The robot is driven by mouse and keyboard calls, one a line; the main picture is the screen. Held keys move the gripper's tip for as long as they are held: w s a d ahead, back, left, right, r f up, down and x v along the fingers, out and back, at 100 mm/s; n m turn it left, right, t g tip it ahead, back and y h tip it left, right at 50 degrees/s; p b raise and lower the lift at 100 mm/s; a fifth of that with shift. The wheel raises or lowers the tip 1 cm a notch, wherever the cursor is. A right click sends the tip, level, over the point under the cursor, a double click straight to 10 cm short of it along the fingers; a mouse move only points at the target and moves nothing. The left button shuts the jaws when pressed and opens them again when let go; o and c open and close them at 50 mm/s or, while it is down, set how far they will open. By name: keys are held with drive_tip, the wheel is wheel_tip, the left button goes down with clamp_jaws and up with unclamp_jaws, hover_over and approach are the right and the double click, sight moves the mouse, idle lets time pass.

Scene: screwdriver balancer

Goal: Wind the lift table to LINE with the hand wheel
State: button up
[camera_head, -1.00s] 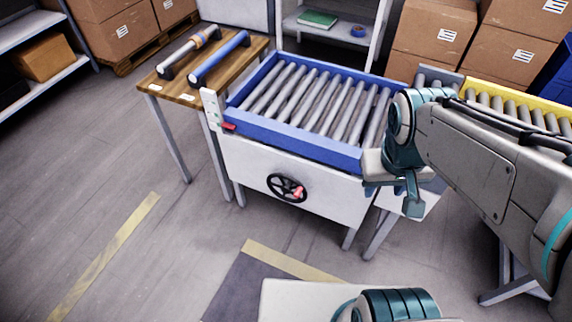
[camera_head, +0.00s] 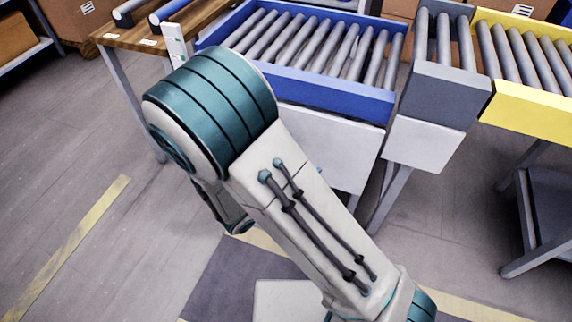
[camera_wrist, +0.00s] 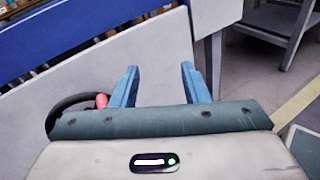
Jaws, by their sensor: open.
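The lift table (camera_head: 345,97) has a blue frame with grey rollers on top and a white front panel (camera_head: 322,150). My arm covers much of that panel and the hand wheel in the head view. In the wrist view the black hand wheel (camera_wrist: 53,113) shows in part at the left, with its red handle (camera_wrist: 101,101) just left of the left finger. My gripper (camera_wrist: 160,68) is open and empty, its two blue fingers apart in front of the white panel. The white scale post (camera_head: 175,45) stands at the table's left corner; its red pointer is hidden.
A wooden bench (camera_head: 130,37) with tool-like bars stands left of the lift table. A grey roller section (camera_head: 436,90) and a yellow roller conveyor (camera_head: 535,105) stand to its right. The floor at the left is clear apart from a yellow stripe (camera_head: 70,245).

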drive_tip(key=a+f+n+t+y+b, duration=0.4)
drive_tip(key=a+f+n+t+y, duration=0.15)
drive_tip(key=a+f+n, duration=0.3)
drive_tip(key=shift+m, duration=0.45)
drive_tip(key=b+x, duration=0.1)
drive_tip(key=x, duration=0.5)
drive_tip(key=b+x, duration=0.2)
drive_tip(key=x, duration=0.5)
drive_tip(key=shift+w+a+f, duration=0.15)
drive_tip(key=shift+w, duration=0.2)
clamp_jaws()
